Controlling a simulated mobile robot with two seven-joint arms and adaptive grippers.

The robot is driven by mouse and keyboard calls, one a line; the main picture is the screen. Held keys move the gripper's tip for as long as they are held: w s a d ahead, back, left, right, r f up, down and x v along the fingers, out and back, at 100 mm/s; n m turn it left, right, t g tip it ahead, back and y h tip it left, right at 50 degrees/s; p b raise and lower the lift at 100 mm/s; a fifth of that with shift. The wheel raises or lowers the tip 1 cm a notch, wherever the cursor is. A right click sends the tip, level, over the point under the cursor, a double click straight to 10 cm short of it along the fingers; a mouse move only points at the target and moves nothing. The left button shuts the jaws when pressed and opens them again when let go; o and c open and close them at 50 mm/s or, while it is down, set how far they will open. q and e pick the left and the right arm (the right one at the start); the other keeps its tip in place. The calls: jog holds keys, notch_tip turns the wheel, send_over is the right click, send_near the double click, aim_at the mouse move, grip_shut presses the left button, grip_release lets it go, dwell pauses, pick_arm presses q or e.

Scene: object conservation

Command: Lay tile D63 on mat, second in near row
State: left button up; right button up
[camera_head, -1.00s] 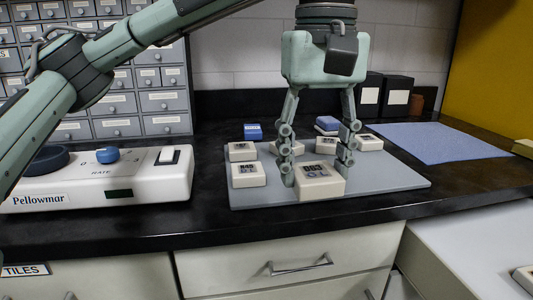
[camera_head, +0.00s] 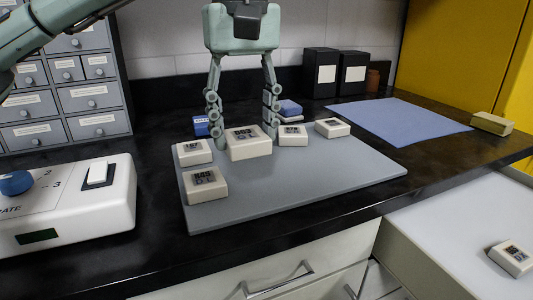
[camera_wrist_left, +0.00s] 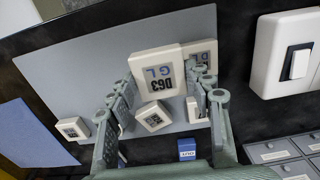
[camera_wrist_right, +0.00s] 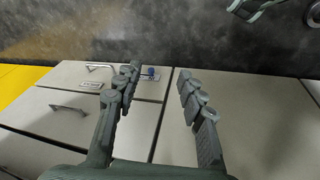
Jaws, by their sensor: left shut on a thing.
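My left gripper (camera_head: 243,140) is shut on the cream tile D63 (camera_head: 248,143), gripping its two sides. The tile appears held above the grey mat (camera_head: 310,185); in the left wrist view tile D63 (camera_wrist_left: 157,79) looks larger than the others and partly covers tile B45. Tile B45 (camera_head: 206,185) lies at the near left of the mat. My right gripper (camera_wrist_right: 157,75) is open and empty, away from the mat.
The mat right of B45 is bare. Blue blocks (camera_head: 201,125) stand behind the mat. A blue cloth (camera_head: 398,120) lies at the back right. A white device (camera_head: 70,205) stands at the left. A tile (camera_head: 512,258) lies on a white surface (camera_head: 440,240) at the lower right.

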aim_at(267, 177)
pick_arm(q)
jog(key=w+d+f, duration=0.2)
jog(key=w+d, duration=0.1)
jog(key=shift+w+d+f, duration=0.1)
jog(key=shift+w+f, duration=0.1)
jog(key=shift+f, duration=0.1)
notch_tip(267, 177, down, 4)
jog(key=shift+r+p, duration=0.1)
jog(key=shift+p, duration=0.25)
pick_arm(e)
jog(key=shift+w+a+f, duration=0.1)
jog(key=shift+w+f, duration=0.05)
jog(key=shift+f, duration=0.5)
jog(key=shift+w+a+f, duration=0.1)
jog(key=shift+w+f, duration=0.05)
jog(key=shift+f, duration=0.45)
pick_arm(q)
jog(key=shift+f, duration=0.3)
jog(key=o, duration=1.2)
jog(key=shift+o, duration=0.4)
pick_arm(e)
jog(key=shift+d+r, duration=0.25)
jog(key=shift+r, duration=0.05)
pick_arm(q)
jog(key=shift+r, duration=0.1)
